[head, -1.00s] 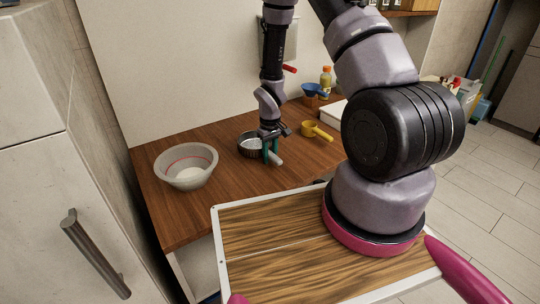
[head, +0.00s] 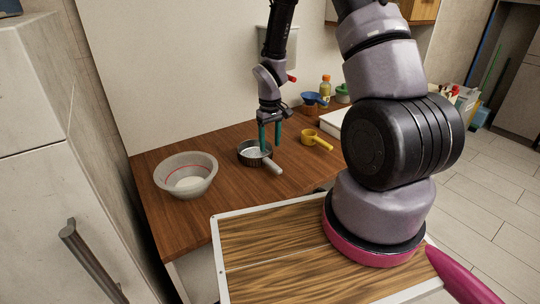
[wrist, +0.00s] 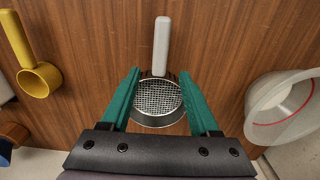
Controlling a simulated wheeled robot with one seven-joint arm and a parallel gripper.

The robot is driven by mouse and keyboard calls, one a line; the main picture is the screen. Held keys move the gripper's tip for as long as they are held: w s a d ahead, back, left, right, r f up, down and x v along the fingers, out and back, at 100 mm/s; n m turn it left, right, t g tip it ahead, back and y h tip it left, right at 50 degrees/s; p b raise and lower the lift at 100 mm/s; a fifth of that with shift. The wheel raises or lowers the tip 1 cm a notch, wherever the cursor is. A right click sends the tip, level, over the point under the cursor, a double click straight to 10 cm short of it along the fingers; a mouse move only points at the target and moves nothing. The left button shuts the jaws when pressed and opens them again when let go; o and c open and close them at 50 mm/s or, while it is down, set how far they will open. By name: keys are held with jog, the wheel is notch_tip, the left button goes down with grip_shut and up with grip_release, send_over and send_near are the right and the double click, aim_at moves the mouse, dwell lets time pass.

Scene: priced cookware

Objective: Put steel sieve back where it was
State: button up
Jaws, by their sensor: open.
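The steel sieve (head: 250,153) rests on the wooden table, with a dark round rim and a light grey handle pointing toward the front right. In the wrist view the sieve (wrist: 158,98) shows its mesh bowl and its pale handle between and beyond the fingers. My gripper (head: 270,146) is above the sieve with its green fingers pointing down. In the wrist view my gripper (wrist: 163,75) is open, one finger to each side of the sieve, with nothing held. Whether a fingertip touches the sieve cannot be told.
A grey bowl with a red line (head: 186,175) stands left of the sieve. A yellow scoop (head: 316,138) lies to the right. A blue funnel-like item (head: 313,99), an orange-capped bottle (head: 326,86) and a white box (head: 340,120) are farther back. The table front (head: 215,205) is bare.

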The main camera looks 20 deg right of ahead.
jog(key=s+d+r+m+t, duration=0.1)
jog(key=s+r+m+t, duration=0.1)
jog(key=r, duration=1)
jog(key=s+d+r+m+t, duration=0.1)
jog(key=s+d+r+m, duration=0.1)
jog(key=r, duration=1.1)
jog(key=s+r+m+t+y, duration=0.2)
jog(key=s+r+m+t, duration=0.1)
jog(key=s+r, duration=1.1)
jog(key=shift+s+a+r+m+t, duration=0.2)
jog(key=shift+s+r+m+t, duration=0.3)
jog(key=shift+s, duration=0.7)
jog(key=shift+f, duration=0.1)
